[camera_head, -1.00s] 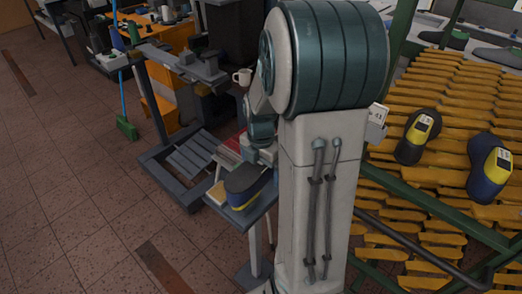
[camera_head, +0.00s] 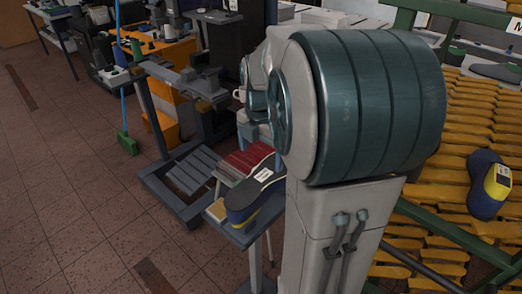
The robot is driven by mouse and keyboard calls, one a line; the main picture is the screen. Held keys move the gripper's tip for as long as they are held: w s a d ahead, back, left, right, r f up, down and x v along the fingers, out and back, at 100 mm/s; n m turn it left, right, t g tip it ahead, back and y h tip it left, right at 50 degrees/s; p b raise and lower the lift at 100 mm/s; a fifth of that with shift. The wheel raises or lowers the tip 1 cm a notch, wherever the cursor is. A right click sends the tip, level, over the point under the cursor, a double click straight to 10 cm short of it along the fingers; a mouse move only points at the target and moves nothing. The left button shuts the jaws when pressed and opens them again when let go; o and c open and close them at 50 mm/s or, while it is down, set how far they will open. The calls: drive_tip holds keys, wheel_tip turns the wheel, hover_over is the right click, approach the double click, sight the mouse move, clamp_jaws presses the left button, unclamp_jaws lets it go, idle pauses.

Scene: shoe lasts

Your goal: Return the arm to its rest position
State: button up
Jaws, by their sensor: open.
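My arm (camera_head: 372,105) fills the middle and right of the head view, with its large teal and white joint close to the camera. Smaller white and teal arm parts show just left of that joint. My gripper cannot be made out; it is hidden behind the arm or out of the picture. A dark shoe last (camera_head: 258,192) with a yellow and blue lower part and a white label lies on a small stand left of my arm. Another dark and yellow last (camera_head: 488,184) with a label rests on the orange slatted rack at the right.
The orange rack (camera_head: 440,226) with green rails stands close at the right. A grey metal frame stand (camera_head: 160,120) and an orange cabinet (camera_head: 178,52) are at the left back. A green broom (camera_head: 127,143) stands there. The tiled floor at the left is clear.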

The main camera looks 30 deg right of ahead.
idle(0.3)
drive_tip(key=s+a+m+t, duration=0.1)
drive_tip(key=s+a+m, duration=0.5)
drive_tip(key=m, duration=0.5)
drive_tip(key=s+a+f+m+t, duration=0.1)
drive_tip(key=s+a+m, duration=0.5)
drive_tip(key=m, duration=0.5)
drive_tip(key=shift+s+t, duration=0.15)
drive_tip(key=shift+t, duration=0.25)
drive_tip(key=shift+f, duration=0.1)
